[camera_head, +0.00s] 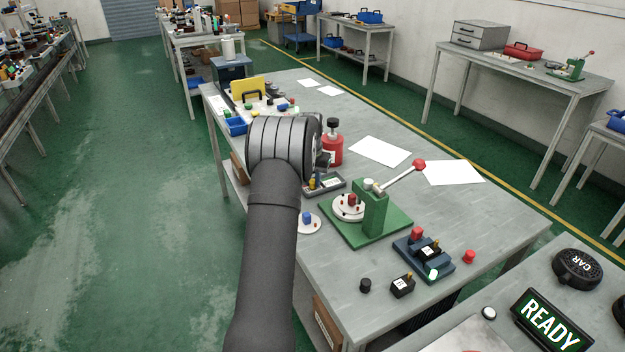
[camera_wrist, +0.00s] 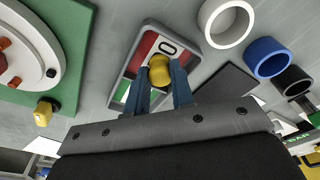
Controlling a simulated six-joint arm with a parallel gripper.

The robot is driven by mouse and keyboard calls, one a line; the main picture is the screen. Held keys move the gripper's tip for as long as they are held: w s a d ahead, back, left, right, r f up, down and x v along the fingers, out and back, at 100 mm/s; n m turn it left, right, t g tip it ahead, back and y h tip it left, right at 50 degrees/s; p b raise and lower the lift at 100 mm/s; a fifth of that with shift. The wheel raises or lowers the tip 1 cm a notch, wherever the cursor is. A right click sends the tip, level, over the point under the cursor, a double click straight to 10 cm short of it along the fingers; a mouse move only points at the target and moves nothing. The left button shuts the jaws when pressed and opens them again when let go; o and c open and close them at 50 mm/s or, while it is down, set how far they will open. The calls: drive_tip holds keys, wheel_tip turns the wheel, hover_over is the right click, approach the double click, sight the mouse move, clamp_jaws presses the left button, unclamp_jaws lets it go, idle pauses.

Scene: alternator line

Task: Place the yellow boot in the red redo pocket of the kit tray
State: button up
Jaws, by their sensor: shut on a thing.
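My gripper (camera_wrist: 162,84) is shut on the yellow boot (camera_wrist: 161,72), which sits between the two blue-grey fingertips in the wrist view. The boot is over the kit tray (camera_wrist: 127,68), a grey-rimmed tray with red, white and green areas. The red redo pocket (camera_wrist: 145,48) shows just beyond and left of the boot. I cannot tell whether the boot touches the tray. In the head view the tray (camera_head: 341,186) lies left of the green press, and my arm hides most of the gripper.
A green press (camera_head: 375,215) with a red-knobbed lever stands close to the tray. A red bottle (camera_head: 332,150) stands behind the tray. A small yellow part (camera_wrist: 44,113) lies near the press base. White, blue and black rings (camera_wrist: 267,58) lie on the other side.

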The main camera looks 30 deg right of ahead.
drive_tip(key=shift+f, duration=0.1)
drive_tip(key=o, duration=0.9)
drive_tip(key=shift+o, duration=0.2)
wheel_tip(320, 180, up, 12)
drive_tip(key=s+a, duration=0.1)
